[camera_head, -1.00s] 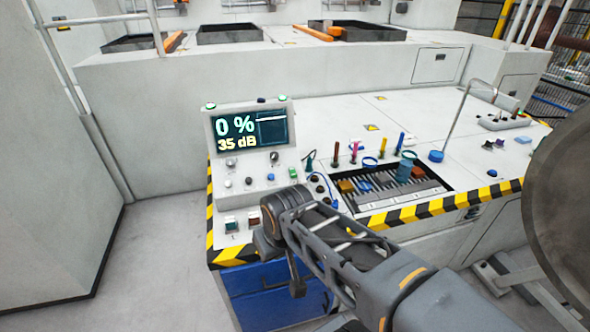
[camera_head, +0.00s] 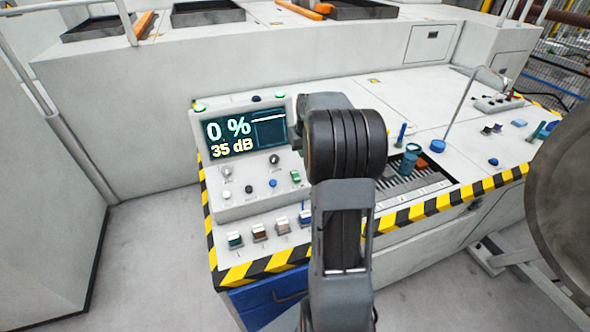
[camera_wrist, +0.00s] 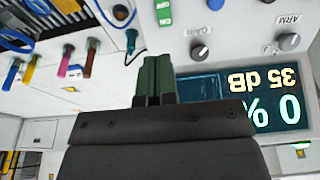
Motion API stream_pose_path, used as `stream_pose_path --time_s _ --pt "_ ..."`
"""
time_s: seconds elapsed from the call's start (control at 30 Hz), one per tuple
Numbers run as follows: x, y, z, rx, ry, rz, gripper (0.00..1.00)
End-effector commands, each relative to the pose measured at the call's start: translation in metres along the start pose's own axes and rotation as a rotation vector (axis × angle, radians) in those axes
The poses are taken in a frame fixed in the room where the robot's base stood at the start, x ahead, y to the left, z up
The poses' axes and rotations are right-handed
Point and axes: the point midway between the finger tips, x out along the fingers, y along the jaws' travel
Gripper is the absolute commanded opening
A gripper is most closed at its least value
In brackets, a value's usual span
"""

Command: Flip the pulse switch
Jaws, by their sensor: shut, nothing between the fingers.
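No label reading pulse can be made out, so I cannot tell for sure which control is the pulse switch. A small green switch (camera_head: 295,177) stands at the right of the console's control face. It also shows in the wrist view as a green block (camera_wrist: 164,14) marked ON, at the top edge. My gripper (camera_wrist: 153,60) shows there as two green fingers, shut together and empty. The fingertips point at the panel, below the green switch in that upside-down picture and apart from it. In the head view my arm hides the gripper.
The screen (camera_head: 241,134) reads 0 % and 35 dB. Knobs (camera_head: 274,160) and push buttons (camera_head: 250,189) surround the switch. Several rocker switches (camera_head: 259,233) line the lower ledge. A tray of tools (camera_head: 428,182) lies to the right. Striped edging (camera_head: 262,264) marks the console's front.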

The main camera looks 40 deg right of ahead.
Motion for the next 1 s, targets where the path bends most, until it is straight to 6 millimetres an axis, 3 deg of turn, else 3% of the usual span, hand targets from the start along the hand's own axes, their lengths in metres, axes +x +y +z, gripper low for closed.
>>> stream_pose_path --time_s 0.47,0.67,1.0 --pt "0.006 0.001 -0.001 0.001 -0.001 0.0 0.0" --pt "0.034 0.002 0.0 0.002 -0.005 -0.001 0.0" --pt "0.098 0.001 0.0 0.002 -0.004 -0.002 0.0"
